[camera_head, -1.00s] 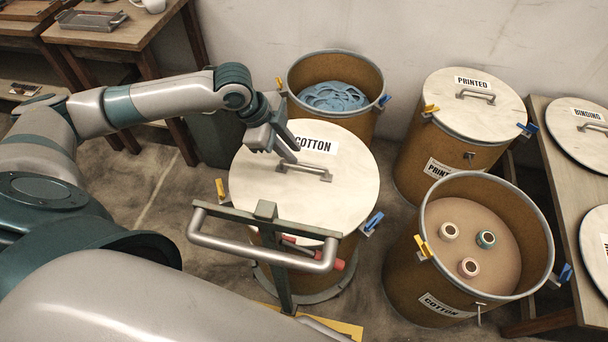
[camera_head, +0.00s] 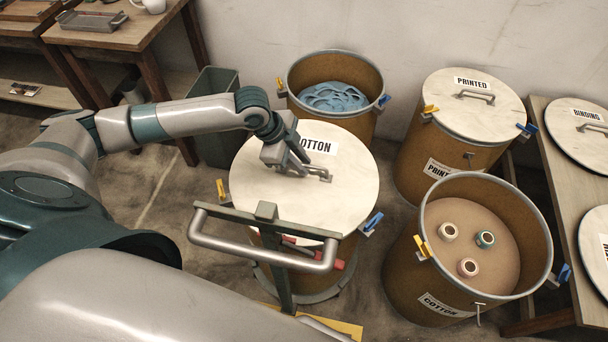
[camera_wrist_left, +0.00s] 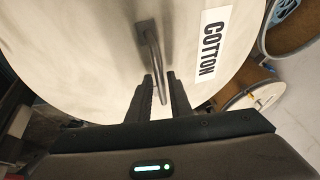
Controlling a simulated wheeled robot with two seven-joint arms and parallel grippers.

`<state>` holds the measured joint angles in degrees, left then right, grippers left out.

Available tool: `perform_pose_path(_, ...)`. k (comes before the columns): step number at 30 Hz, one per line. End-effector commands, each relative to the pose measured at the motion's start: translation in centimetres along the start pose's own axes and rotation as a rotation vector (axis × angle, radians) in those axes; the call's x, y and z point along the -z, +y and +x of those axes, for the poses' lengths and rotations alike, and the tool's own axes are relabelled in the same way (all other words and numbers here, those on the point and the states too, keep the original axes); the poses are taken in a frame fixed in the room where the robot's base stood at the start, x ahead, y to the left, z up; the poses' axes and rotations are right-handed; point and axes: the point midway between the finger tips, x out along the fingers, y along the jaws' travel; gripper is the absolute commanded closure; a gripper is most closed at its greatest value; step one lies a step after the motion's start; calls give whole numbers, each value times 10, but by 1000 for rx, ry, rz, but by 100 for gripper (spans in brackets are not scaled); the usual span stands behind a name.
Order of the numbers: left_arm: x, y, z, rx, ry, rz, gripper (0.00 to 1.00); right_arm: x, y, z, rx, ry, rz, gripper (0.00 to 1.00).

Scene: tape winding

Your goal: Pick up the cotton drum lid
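The round pale lid (camera_head: 265,195) with a COTTON label (camera_head: 318,146) lies flat on top of a drum in the head view. Its metal bar handle (camera_head: 325,175) is near the lid's middle. My left gripper (camera_head: 297,170) is low over the lid at the handle's left end. In the left wrist view, the two fingers (camera_wrist_left: 161,98) stand apart with the handle (camera_wrist_left: 155,55) running between them. Whether they touch it I cannot tell. My right gripper is not in view.
An open drum labelled COTTON (camera_head: 405,285) holds several small rolls at the right. A lidded PRINTED drum (camera_head: 410,165) and an open drum with blue material (camera_head: 335,97) stand behind. A metal push bar (camera_head: 255,252) is in front of the lid. Other lids lie on a right-hand table (camera_head: 550,150).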

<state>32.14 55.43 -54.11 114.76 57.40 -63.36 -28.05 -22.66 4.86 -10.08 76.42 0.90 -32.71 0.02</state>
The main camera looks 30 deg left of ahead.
Motion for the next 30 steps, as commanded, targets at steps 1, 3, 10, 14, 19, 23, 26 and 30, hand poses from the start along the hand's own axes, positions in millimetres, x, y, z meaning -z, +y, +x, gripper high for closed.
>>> perform_pose_path(1,0,1,6,-2,1,-1,82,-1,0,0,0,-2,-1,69)
perform_pose_path(3,0,1,11,-2,0,-1,82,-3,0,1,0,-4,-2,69)
perform_pose_path(10,0,0,15,0,0,1,82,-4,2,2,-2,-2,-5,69)
perform_pose_path(14,0,0,15,0,0,1,82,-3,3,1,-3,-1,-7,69)
perform_pose_path(19,0,0,14,0,0,1,82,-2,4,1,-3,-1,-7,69)
perform_pose_path(23,0,0,14,0,0,1,100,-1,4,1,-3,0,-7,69)
perform_pose_path(26,0,0,14,0,0,1,100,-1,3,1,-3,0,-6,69)
perform_pose_path(30,0,0,14,0,0,1,100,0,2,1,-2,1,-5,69)
